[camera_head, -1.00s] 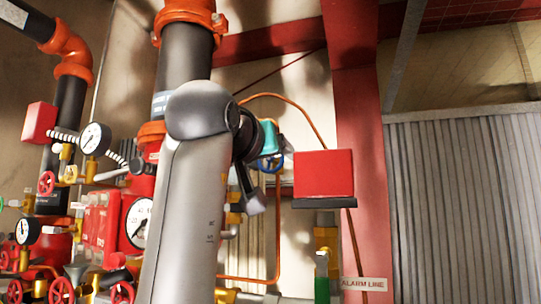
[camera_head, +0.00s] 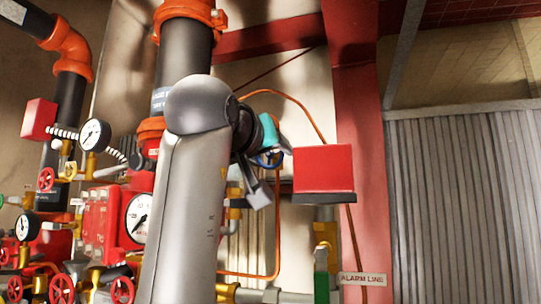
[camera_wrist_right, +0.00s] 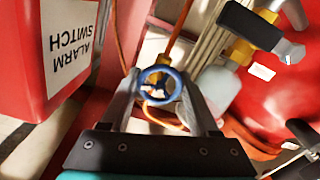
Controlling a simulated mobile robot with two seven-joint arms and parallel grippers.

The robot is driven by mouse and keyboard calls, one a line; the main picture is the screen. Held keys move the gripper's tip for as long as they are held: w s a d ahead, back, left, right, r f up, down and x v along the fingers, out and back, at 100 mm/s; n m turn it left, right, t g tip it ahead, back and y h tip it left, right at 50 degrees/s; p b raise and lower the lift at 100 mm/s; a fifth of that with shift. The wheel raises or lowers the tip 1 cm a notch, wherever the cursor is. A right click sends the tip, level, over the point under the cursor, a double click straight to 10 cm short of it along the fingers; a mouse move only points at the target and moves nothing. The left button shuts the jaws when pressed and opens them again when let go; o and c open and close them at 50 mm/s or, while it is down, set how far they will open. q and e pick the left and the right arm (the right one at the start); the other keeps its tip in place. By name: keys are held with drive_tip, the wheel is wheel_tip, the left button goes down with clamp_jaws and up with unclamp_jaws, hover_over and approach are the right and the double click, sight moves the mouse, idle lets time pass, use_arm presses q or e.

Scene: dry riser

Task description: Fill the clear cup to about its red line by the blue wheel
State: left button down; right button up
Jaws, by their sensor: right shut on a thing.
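The blue wheel (camera_wrist_right: 155,73) is a small ring with spokes on the pipework. In the wrist view it sits between the tips of my right gripper (camera_wrist_right: 160,92), which is shut on it. In the head view the wheel (camera_head: 268,161) shows partly behind my right gripper (camera_head: 258,183). A pale, rounded thing (camera_wrist_right: 218,92) beside the wheel in the wrist view may be the clear cup. I cannot make out its red line or any water level. My left gripper is out of view.
A red alarm switch box (camera_head: 323,169) stands close to the right of my gripper; it also shows in the wrist view (camera_wrist_right: 66,50). Red and black pipes, gauges (camera_head: 138,217) and red handwheels crowd the left. A corrugated panel (camera_head: 460,210) fills the right.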

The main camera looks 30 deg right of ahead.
drive_tip(key=n, duration=0.3)
idle(0.4)
drive_tip(key=o, duration=1.1)
drive_tip(key=shift+a, duration=0.1)
drive_tip(key=shift+b+v, duration=2.65)
drive_tip(key=shift+v, duration=5)
